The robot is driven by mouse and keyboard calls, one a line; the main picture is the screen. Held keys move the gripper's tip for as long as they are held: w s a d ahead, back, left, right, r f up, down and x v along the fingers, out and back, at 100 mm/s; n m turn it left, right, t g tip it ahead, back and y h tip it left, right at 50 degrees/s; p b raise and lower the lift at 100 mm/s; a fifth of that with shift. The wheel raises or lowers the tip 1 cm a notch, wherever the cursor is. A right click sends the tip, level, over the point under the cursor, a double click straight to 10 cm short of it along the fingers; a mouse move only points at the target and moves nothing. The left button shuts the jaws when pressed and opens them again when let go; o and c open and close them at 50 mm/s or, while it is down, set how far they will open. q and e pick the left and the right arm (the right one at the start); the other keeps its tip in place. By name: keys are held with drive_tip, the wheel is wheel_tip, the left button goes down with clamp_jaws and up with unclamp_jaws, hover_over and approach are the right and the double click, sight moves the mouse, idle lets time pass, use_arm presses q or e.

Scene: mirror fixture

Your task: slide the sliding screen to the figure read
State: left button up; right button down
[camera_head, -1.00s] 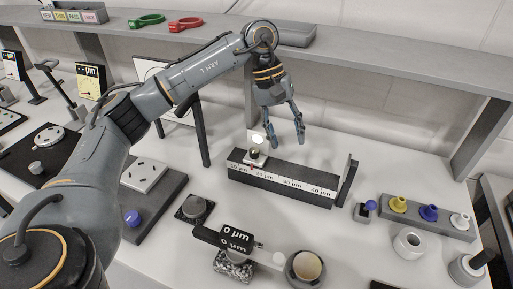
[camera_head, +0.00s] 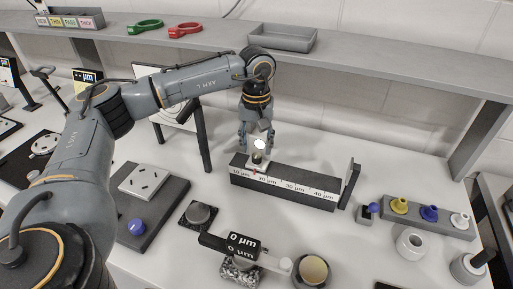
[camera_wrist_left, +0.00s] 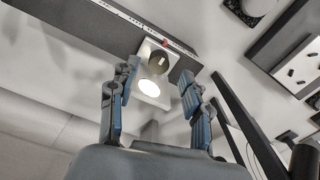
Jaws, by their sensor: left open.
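The scale rail (camera_head: 285,192) is a long dark block with a white strip marked from 10 to 40 µm. Near its left end sits a small light carriage with a dark knob and a bright round spot, which I take for the sliding screen (camera_head: 260,145). Its red pointer (camera_head: 254,171) stands between 10 and 20. My left gripper (camera_head: 257,141) is open above and behind the carriage, fingers apart on either side of it. The wrist view shows the screen (camera_wrist_left: 149,87) between the fingers; contact cannot be told. A display (camera_head: 243,243) reads 0 µm. My right gripper is out of view.
A dark upright plate (camera_head: 349,184) stands at the rail's right end. A holder with coloured knobs (camera_head: 428,216) is at right. A shelf with a grey tray (camera_head: 282,37) runs behind.

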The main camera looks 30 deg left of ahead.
sight(257, 155)
use_arm(q)
drive_tip(key=shift+f, duration=1.5)
drive_tip(key=shift+c, duration=0.2)
clamp_jaws()
